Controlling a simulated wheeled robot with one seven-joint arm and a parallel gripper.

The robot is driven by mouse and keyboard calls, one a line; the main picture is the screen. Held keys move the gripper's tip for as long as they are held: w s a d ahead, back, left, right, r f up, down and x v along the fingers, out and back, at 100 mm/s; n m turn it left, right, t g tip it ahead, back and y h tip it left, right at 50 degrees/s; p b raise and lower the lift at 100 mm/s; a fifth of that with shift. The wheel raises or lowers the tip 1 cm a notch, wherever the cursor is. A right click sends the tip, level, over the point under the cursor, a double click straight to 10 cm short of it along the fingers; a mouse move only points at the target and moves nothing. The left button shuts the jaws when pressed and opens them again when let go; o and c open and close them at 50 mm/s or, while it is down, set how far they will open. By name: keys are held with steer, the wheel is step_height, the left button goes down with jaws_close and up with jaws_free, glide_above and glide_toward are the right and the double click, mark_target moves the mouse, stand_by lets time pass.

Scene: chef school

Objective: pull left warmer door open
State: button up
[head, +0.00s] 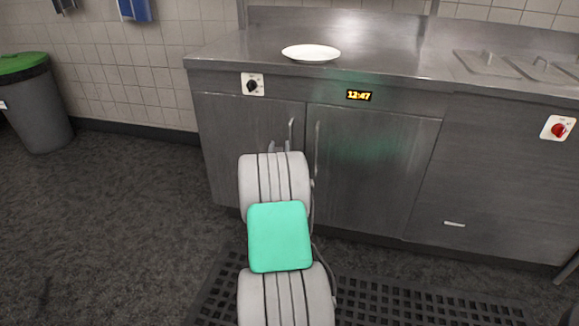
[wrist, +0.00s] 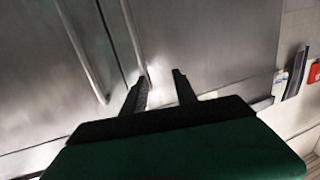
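The left warmer door (head: 228,128) is a brushed steel panel below the counter and looks closed. Its vertical bar handle (head: 291,130) is near the door's right edge, with its lower part hidden by my arm. In the wrist view the left door (wrist: 215,40) fills the upper right, and its handle (wrist: 131,32) runs down toward my fingers. My gripper (wrist: 160,78) is open, with two dark fingers apart in front of the door. The handle's end shows close to the left fingertip; I cannot tell whether they touch. In the head view my arm mostly hides the gripper.
The right warmer door (head: 372,165) has its own handle (head: 317,150) beside the left one. A white plate (head: 311,53) lies on the counter (head: 385,62). A knob (head: 252,85) is above the left door. A bin (head: 37,105) stands far left; the floor between is clear.

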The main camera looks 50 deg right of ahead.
mark_target(289, 139)
steer(key=shift+h, duration=0.7)
steer(key=d, duration=0.2)
steer(key=w+d+f+b, duration=0.1)
steer(key=d, duration=0.2)
steer(key=w+d+f+b, duration=0.1)
steer(key=d, duration=0.2)
steer(key=shift+w+d, duration=0.15)
steer(key=shift+d, duration=0.1)
steer(key=shift+w+d+r, duration=0.1)
steer(key=shift+w+d, duration=0.05)
steer(key=shift+d, duration=0.05)
steer(key=shift+c, duration=0.2)
jaws_close()
